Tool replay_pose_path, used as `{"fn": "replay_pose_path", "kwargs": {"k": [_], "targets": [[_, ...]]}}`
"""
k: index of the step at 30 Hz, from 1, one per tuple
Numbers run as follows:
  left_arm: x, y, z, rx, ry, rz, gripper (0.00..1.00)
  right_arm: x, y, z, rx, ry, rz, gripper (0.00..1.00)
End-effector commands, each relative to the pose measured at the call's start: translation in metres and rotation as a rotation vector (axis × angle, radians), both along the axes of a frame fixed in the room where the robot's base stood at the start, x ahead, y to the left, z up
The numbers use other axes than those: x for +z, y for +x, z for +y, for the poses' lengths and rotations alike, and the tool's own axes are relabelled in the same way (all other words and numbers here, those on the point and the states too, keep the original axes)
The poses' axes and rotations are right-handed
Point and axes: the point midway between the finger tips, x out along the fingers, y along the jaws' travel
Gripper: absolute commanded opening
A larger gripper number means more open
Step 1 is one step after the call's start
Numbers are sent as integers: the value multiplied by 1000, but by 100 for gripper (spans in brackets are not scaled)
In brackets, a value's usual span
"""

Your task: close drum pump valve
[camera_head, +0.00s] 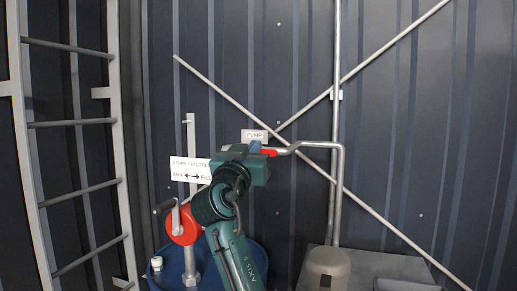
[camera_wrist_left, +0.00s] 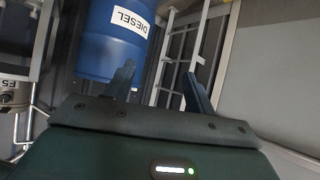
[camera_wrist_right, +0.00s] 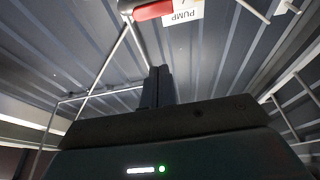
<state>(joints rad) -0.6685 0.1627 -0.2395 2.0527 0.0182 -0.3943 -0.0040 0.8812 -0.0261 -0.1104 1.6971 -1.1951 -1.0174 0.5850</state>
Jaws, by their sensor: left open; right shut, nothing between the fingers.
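The valve's red lever (camera_head: 269,152) sits at the left end of a grey pipe (camera_head: 310,144), just below the PUMP label (camera_head: 254,136). My right gripper (camera_head: 254,148) is in front of the valve and hides most of it. In the right wrist view its fingers (camera_wrist_right: 158,72) are together and empty, and the red lever (camera_wrist_right: 153,11) is beyond the tips, apart from them in the picture. The blue drum (camera_head: 244,256) is partly behind my right arm. My left gripper (camera_wrist_left: 158,76) is open and empty, with the drum (camera_wrist_left: 104,42) beyond it.
A red hand pump (camera_head: 184,224) with a crank stands on the drum. A white sign (camera_head: 188,171) is left of my right gripper. A ladder (camera_head: 85,124) is at the left. A grey box (camera_head: 375,268) is at the lower right. Diagonal braces cross the corrugated wall.

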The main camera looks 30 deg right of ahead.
Motion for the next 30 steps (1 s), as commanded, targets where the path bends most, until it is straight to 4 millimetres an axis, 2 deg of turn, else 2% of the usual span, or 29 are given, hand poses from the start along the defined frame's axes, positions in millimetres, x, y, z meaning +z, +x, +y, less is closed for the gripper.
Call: {"fn": "replay_pose_path", "kwargs": {"k": [6,14,16,21,30], "targets": [[12,0,5,17,8,16,55,19,23,-29,-4,-2,2,0],[12,-5,13,42,24,61,55,36,57,-69,-2,0,0,0],[11,-6,14,40,28,67,55,18,57,-67,1,-1,5,0],[12,-4,14,36,34,70,55,-1,57,-67,0,-1,2,0],[10,-5,14,30,39,71,55,-10,56,-66,1,0,0,0]]}}
